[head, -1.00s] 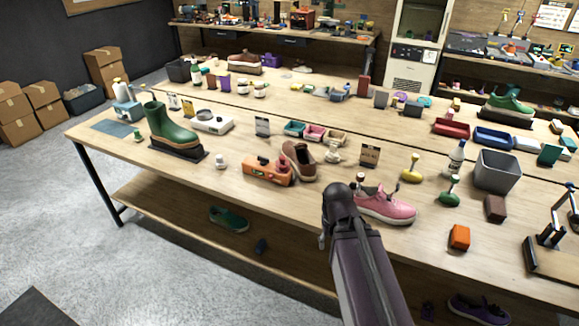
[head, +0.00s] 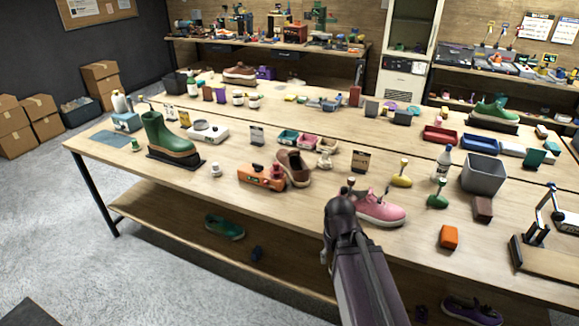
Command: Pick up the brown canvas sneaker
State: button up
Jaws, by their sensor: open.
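Another brown shoe with a pale sole (head: 240,75) stands far back on the benches. I cannot tell from here which one is canvas. My dark arm rises from the bottom, right of the nearer brown shoe and in front of a pink sneaker (head: 380,209).
A card stand (head: 361,160), small trays (head: 306,142) and a beige object (head: 326,150) stand close to the nearer brown shoe. A green boot (head: 168,137) is to the left, a grey bin (head: 483,174) to the right. The bench's front-left strip is mostly clear.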

aim_at(295, 166)
jog(key=z, duration=0.3)
jog(key=i, duration=1)
jog(key=u, duration=0.05)
